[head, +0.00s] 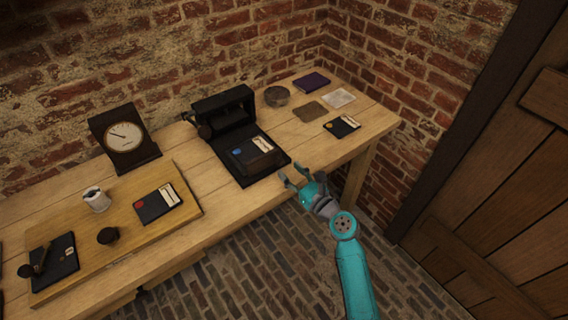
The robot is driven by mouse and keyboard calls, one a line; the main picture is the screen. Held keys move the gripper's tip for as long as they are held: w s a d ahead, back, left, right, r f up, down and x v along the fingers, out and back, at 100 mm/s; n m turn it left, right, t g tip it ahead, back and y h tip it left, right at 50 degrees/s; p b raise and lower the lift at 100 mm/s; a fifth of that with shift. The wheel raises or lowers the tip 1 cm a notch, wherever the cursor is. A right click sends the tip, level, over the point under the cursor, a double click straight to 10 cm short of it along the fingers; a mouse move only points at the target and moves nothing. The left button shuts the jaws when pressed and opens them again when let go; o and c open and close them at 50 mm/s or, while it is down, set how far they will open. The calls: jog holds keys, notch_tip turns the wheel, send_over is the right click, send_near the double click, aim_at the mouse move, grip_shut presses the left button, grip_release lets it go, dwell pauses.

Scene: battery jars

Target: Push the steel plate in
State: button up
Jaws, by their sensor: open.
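A black apparatus (223,106) with an upright frame at the back stands on the table. Its flat black base (270,172) reaches toward the front edge. On that base lies a dark block (262,158) with a blue dot and a pale label. I cannot tell for certain which piece is the steel plate; a dull brownish-grey square (309,112) and a paler square (339,98) lie flat to the right. My gripper (293,178) is open and empty, just right of the base's front corner, by the table's front edge, touching nothing that I can make out.
A dial gauge (125,138) stands left of the apparatus. A wooden board (120,222) holds a white jar (96,199), a red-dotted dark block (158,203) and a small black cup (107,235). A round dish (277,96), a purple book (312,82) and an orange-dotted block (342,126) lie right.

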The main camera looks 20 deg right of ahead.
aim_at(282, 163)
jog(key=shift+x, duration=2.25)
jog(key=shift+a, duration=0.1)
grip_shut()
